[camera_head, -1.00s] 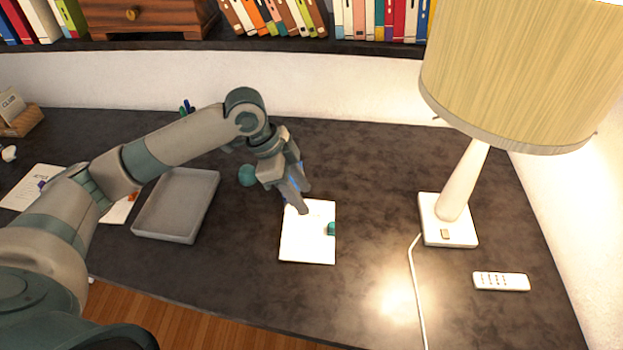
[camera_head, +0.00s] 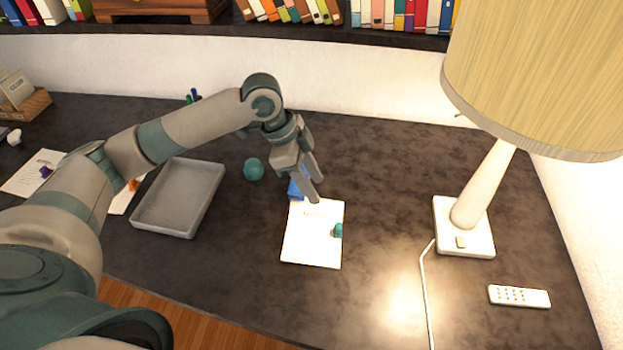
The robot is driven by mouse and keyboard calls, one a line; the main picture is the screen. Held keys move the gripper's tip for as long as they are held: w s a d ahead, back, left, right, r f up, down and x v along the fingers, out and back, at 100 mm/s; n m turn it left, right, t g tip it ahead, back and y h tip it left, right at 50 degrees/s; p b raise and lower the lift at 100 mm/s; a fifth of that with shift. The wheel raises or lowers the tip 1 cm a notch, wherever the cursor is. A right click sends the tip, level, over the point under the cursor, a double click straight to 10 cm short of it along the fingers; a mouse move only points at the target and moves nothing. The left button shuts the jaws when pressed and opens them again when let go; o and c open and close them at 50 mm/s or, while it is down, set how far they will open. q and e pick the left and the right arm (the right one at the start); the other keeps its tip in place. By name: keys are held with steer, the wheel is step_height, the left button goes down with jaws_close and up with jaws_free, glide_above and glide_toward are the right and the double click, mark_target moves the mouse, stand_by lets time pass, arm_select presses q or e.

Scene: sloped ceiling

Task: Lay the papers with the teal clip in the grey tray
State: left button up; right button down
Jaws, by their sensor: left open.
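The papers with the teal clip (camera_head: 312,245) lie flat on the dark desk, right of the tray. The teal clip (camera_head: 339,230) sits at their right edge. The grey tray (camera_head: 148,226) is empty and lies left of the papers. My left gripper (camera_head: 312,190) is open, pointing down at the far edge of the papers. I cannot tell whether its fingertips touch them. A small blue thing (camera_head: 296,190) shows beside the fingers, partly hidden. My right gripper is not in view.
A teal ball (camera_head: 253,169) lies between the tray and my gripper. Papers with a purple clip (camera_head: 45,171) and papers with an orange clip (camera_head: 133,185) lie at the left, partly behind my arm. A lamp (camera_head: 464,224), its cord and a remote (camera_head: 519,296) are at the right.

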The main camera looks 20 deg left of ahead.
mark_target(338, 227)
arm_select(q)
steer(key=p+x, duration=0.4)
steer(key=x, duration=1.2)
steer(key=shift+f, duration=0.4)
steer(key=c, duration=0.9)
steer(key=shift+s+d, duration=0.1)
steer(key=shift+s+d+r+p, duration=0.1)
steer(key=shift+s+d+p, duration=0.05)
steer(key=shift+s+p, duration=0.35)
steer(key=shift+s+d+p, duration=0.15)
steer(key=shift+s+p, duration=0.35)
steer(key=shift+s+d+p, duration=0.25)
steer(key=shift+s+p, duration=0.3)
steer(key=shift+s, duration=0.15)
steer(key=shift+s+d+p, duration=0.25)
steer(key=shift+s+p, duration=0.25)
steer(key=shift+s, duration=0.25)
steer(key=shift+s+d+p, duration=0.25)
steer(key=shift+s+p, duration=0.3)
steer(key=shift+s, duration=0.15)
